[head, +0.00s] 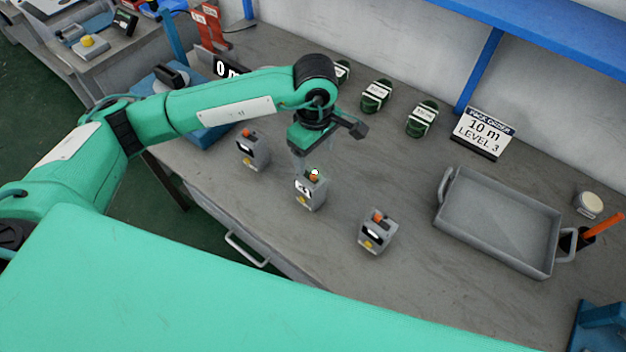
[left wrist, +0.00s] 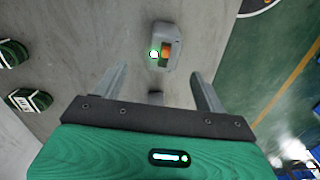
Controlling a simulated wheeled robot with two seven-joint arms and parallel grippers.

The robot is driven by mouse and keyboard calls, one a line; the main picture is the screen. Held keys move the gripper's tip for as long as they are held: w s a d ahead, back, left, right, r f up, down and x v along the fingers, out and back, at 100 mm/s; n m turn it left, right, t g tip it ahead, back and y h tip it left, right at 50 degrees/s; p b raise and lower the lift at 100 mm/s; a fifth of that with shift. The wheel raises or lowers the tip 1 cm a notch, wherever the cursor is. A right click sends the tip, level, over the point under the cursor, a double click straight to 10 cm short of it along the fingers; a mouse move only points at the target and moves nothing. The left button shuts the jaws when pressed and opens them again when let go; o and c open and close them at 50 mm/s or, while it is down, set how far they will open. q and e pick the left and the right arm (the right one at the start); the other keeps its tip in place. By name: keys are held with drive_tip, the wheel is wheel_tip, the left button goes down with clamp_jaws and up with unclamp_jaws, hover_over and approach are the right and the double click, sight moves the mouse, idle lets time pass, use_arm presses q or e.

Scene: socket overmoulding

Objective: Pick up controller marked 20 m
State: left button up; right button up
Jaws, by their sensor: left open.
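Three grey controllers with orange tops stand in a row on the workbench: a left one (head: 250,152), a middle one (head: 309,194) and a right one (head: 376,236). Their markings are too small to read, so I cannot tell which is marked 20 m. My left gripper (head: 302,160) points down just above the middle controller, open and empty. In the left wrist view a controller (left wrist: 172,50) lies ahead of the open fingers (left wrist: 158,76), apart from them. A small grey shape behind it is partly hidden by the gripper body. My right gripper is out of view.
A grey tray (head: 496,222) lies at the right. A sign (head: 484,133) reads 10 m, LEVEL 3. Several dark green labelled items (head: 422,119) stand along the back. The bench between controllers and tray is clear.

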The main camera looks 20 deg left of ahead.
sight(312, 174)
use_arm(q)
wheel_tip(312, 174, down, 6)
drive_tip(key=shift+s+r+p, duration=0.15)
drive_tip(key=shift+r+p, duration=0.1)
drive_tip(key=shift+p, duration=0.3)
drive_tip(key=shift+f, duration=0.25)
drive_tip(key=shift+s+a+f+p, duration=0.1)
drive_tip(key=shift+a+f+p, duration=0.15)
drive_tip(key=shift+f+p, duration=0.4)
drive_tip(key=f, duration=0.2)
drive_tip(key=f+p, duration=0.1)
drive_tip(key=shift+a+f, duration=0.15)
drive_tip(key=shift+a, duration=0.1)
drive_tip(key=shift+f, duration=0.3)
drive_tip(key=c, duration=0.9)
drive_tip(key=shift+c, duration=1.2)
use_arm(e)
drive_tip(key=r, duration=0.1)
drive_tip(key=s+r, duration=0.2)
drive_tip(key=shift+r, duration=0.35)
